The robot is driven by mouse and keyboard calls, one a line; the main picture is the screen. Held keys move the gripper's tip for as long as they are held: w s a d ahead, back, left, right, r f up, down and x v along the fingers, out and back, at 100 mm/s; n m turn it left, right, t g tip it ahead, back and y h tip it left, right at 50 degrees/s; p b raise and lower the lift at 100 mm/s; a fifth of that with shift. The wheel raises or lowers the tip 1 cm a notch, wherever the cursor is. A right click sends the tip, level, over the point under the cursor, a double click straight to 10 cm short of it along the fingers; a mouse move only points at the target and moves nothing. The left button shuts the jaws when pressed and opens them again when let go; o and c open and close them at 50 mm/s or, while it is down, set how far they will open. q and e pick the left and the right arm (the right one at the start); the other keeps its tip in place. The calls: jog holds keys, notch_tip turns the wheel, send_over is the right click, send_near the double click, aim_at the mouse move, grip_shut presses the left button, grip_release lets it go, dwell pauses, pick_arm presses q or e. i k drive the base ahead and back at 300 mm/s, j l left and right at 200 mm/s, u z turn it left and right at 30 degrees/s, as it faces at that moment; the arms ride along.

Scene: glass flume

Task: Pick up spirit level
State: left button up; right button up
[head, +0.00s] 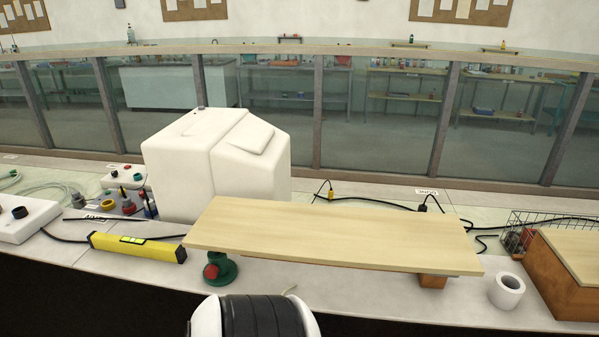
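The yellow spirit level (138,247) lies on the white bench at the left, with a green vial window near its middle. Its right end lies close to the left end of the wooden board, and a black cable runs behind it. Neither gripper shows in the head view. A white and black rounded part at the bottom centre looks like part of my own body.
A pale wooden board (335,234) rests raised on a green-and-red fitting (219,270) and a wooden block (432,282). A large white box (215,165) stands behind. A white roll (506,290) and wooden box (562,285) are at right. Cables cross the bench.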

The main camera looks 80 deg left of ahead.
aim_at(125, 245)
jog(key=u, duration=3.6)
